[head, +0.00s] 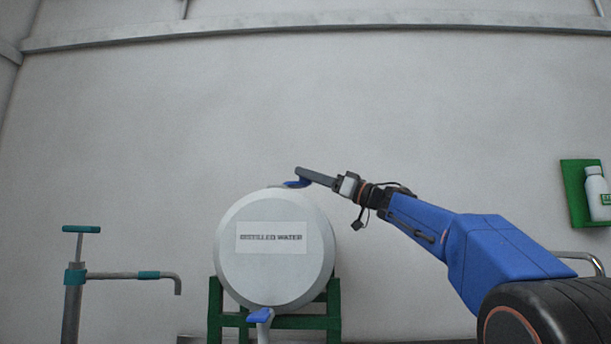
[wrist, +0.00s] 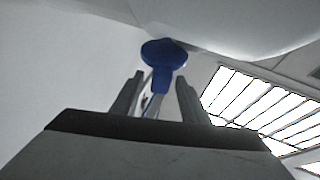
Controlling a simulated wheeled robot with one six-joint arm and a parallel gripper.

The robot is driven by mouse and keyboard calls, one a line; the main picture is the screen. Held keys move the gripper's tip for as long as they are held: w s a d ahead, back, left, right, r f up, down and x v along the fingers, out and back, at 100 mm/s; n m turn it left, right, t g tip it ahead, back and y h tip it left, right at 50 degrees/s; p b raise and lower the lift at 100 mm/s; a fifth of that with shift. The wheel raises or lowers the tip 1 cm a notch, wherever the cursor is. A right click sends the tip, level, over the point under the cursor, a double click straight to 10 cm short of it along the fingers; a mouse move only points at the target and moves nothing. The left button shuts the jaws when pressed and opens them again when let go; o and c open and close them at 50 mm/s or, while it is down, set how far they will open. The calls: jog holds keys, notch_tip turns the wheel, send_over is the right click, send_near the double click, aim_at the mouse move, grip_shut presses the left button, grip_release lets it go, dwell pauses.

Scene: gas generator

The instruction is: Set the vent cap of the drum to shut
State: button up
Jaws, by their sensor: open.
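The grey drum (head: 275,268), labelled "distilled water", lies on its side on a green stand. The blue vent cap (head: 297,184) sits on top of the drum, partly hidden by my gripper in the head view. In the wrist view the vent cap (wrist: 163,54) shows a round head and a short tab pointing toward my gripper. My gripper (head: 300,174) is at the cap, and its fingers (wrist: 158,90) are open, one on each side of the tab. I cannot tell whether a finger touches it.
A blue tap (head: 260,315) is at the drum's lower front. The green stand (head: 214,310) carries the drum. A hand pump (head: 74,275) with a spout stands at left. A white bottle (head: 596,188) hangs in a green holder at right. The wall behind is bare.

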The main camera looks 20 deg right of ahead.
jog(key=shift+x, duration=0.8)
grip_shut()
jog(key=shift+s, duration=0.1)
jog(key=shift+s+a+r+m+t+h, duration=0.1)
jog(key=shift+s+a+m+t+h, duration=0.25)
jog(key=shift+m+t+h, duration=0.4)
jog(key=shift+s+a+m+t+h, duration=0.4)
jog(key=shift+t+h, duration=0.35)
jog(key=shift+t, duration=0.3)
jog(key=shift+s+a+m+t+h, duration=0.1)
jog(key=shift+a+m+t+h, duration=0.1)
jog(key=shift+m+t+h, duration=0.5)
jog(key=shift+s+a+m+t+h, duration=0.15)
jog(key=shift+m+t+h, duration=0.3)
jog(key=shift+h, duration=0.45)
